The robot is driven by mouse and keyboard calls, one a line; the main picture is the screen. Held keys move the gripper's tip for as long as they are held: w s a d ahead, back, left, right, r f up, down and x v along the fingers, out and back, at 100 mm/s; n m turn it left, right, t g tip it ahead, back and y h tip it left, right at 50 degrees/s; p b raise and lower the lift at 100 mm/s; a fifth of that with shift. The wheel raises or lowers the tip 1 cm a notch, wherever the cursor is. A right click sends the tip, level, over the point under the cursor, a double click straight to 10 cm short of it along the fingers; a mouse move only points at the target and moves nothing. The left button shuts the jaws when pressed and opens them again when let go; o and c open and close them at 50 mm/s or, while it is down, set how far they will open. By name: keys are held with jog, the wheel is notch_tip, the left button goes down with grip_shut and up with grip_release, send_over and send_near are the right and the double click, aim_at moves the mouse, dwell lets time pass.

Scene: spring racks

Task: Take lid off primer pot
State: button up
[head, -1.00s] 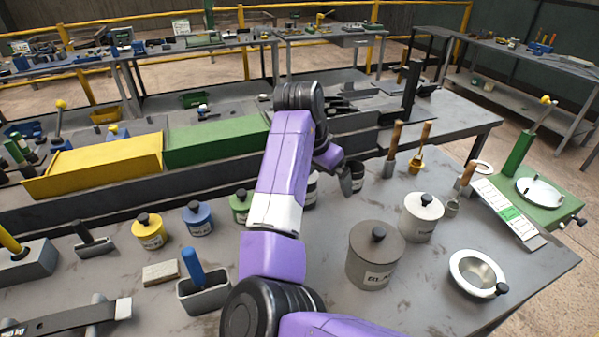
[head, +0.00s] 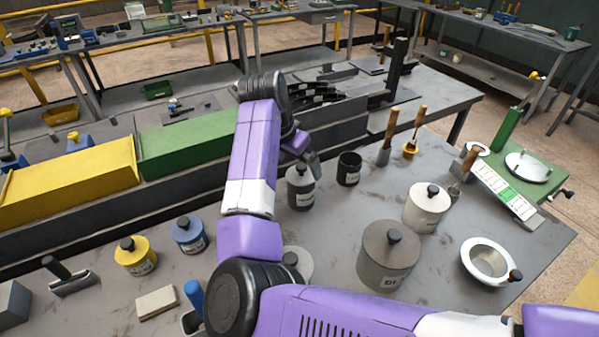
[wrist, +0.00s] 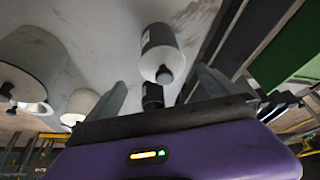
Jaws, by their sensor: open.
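A dark grey pot (head: 301,193) with a black knob on its lid stands on the bench just below my gripper in the head view; its label is too small to read surely, but it looks like the primer pot. It also shows in the wrist view (wrist: 158,42), with its knob between the lines of my fingers. The lid is on the pot. My gripper (wrist: 157,92) is open and empty, apart from the pot. In the head view only one finger shows clearly, above and right of the pot.
An open black pot (head: 349,172) stands close to the right. Larger lidded pots, brown-grey (head: 386,262) and pale (head: 426,207), stand in front right. Yellow (head: 134,258) and blue (head: 188,236) pots stand left.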

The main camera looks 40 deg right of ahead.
aim_at(299, 168)
jog(key=x, duration=0.2)
jog(key=p+x, duration=0.1)
jog(key=shift+w+d+f, duration=0.1)
jog(key=shift+w+f, duration=0.1)
jog(key=shift+w, duration=0.1)
jog(key=shift+d+f, duration=0.2)
jog(key=shift+f, duration=0.45)
jog(key=c, duration=1.4)
jog(key=shift+r, duration=0.15)
